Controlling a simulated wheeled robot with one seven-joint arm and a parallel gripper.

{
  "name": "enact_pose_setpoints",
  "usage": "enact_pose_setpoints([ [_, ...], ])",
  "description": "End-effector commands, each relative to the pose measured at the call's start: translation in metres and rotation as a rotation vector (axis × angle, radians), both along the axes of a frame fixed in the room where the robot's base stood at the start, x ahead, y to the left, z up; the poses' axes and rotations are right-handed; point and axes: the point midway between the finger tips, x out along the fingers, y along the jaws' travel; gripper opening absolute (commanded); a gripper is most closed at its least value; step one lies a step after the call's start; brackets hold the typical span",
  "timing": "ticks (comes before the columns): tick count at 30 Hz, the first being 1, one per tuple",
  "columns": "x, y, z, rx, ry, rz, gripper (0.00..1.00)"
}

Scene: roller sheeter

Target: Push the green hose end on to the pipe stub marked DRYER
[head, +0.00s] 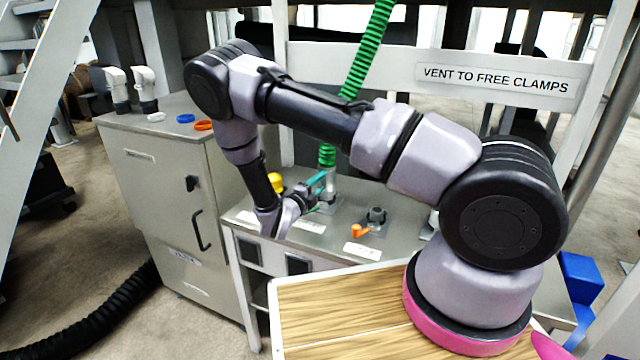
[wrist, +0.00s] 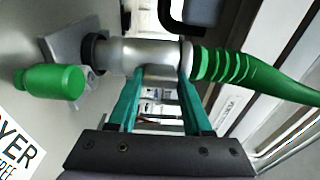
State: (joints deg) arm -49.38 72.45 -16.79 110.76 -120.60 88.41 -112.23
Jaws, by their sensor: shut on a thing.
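The green ribbed hose (head: 367,50) hangs down from the top and passes behind my arm. Its lower part (head: 327,155) ends in a silver metal cuff, which shows in the wrist view (wrist: 145,55). My gripper (wrist: 161,76) is shut on this cuff; in the head view it (head: 319,184) is over the grey bench. The cuff's free end meets a black ring (wrist: 94,53) above a grey base plate (wrist: 66,45). I cannot tell how far the cuff sits on the stub. A green handle (wrist: 50,82) is beside it. A label ending "YER" (wrist: 18,148) lies near.
A stub with an orange handle (head: 362,231) stands right of my gripper, and a yellow part (head: 275,182) left. A cabinet (head: 165,170) holds blue (head: 185,118) and orange (head: 204,125) rings. A "VENT TO FREE CLAMPS" sign (head: 497,79) is on a beam behind.

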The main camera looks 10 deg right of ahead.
Motion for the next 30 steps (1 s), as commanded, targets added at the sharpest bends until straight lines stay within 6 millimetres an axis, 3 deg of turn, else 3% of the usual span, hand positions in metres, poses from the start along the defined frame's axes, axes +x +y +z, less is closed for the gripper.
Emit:
enact_pose_setpoints([
  [30,0.000,-0.001,-0.013,0.000,-0.003,-0.001,0.00],
])
